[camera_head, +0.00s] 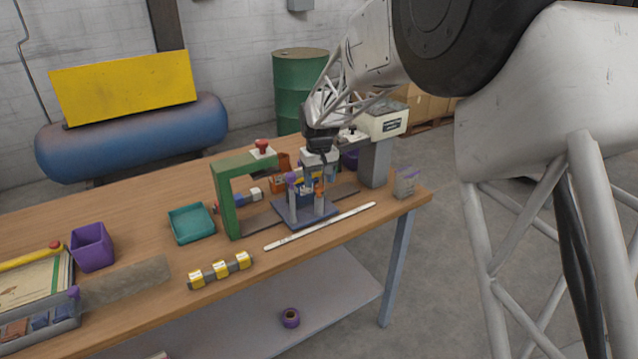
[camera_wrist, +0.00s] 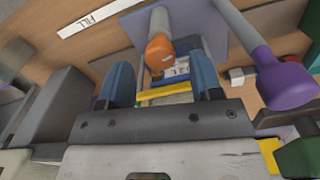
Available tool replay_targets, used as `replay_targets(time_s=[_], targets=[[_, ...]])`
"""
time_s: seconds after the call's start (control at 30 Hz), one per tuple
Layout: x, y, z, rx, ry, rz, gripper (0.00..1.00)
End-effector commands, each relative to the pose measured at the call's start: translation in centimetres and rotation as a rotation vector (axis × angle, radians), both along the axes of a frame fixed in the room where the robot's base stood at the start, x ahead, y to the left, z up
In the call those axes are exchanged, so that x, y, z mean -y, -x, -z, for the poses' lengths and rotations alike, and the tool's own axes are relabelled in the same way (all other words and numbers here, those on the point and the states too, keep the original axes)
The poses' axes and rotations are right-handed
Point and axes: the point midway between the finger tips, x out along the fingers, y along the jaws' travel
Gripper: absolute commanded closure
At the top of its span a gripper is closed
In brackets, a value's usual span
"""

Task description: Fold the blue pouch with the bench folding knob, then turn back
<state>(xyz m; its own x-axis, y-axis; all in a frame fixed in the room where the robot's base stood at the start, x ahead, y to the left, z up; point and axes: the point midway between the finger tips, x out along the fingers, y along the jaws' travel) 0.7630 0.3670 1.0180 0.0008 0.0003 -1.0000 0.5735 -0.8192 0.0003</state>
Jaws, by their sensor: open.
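The blue pouch (camera_head: 305,191) stands in a grey-blue fixture (camera_head: 290,215) on the bench, partly hidden by posts and my gripper. A purple-topped post (camera_head: 291,179) and an orange-topped post (camera_head: 319,188) rise from the fixture. I cannot tell which is the folding knob. In the wrist view the orange knob (camera_wrist: 160,52) lies just beyond my fingertips and the purple knob (camera_wrist: 288,86) is off to the right. My gripper (camera_wrist: 163,80) is open, pointing down over the fixture. A yellow bar (camera_wrist: 163,95) and a printed blue-and-white surface show between its fingers; contact is unclear.
A green frame (camera_head: 226,200) with a red button stands left of the fixture, and a grey machine (camera_head: 375,160) to its right. A white strip (camera_head: 320,226) lies in front. A teal tray (camera_head: 191,223), purple bin (camera_head: 92,247) and yellow-banded bar (camera_head: 220,270) are further left.

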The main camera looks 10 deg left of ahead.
Motion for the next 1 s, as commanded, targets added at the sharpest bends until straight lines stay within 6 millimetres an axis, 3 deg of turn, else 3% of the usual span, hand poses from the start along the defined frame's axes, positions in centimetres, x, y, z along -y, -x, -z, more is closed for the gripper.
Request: replay_targets(time_s=[0.43, 1.0], targets=[[0.0, 0.0, -5.1, -0.001, 0.001, 0.000, 0.41], [0.3, 0.1, -5.9, 0.001, -0.001, 0.003, 0.41]])
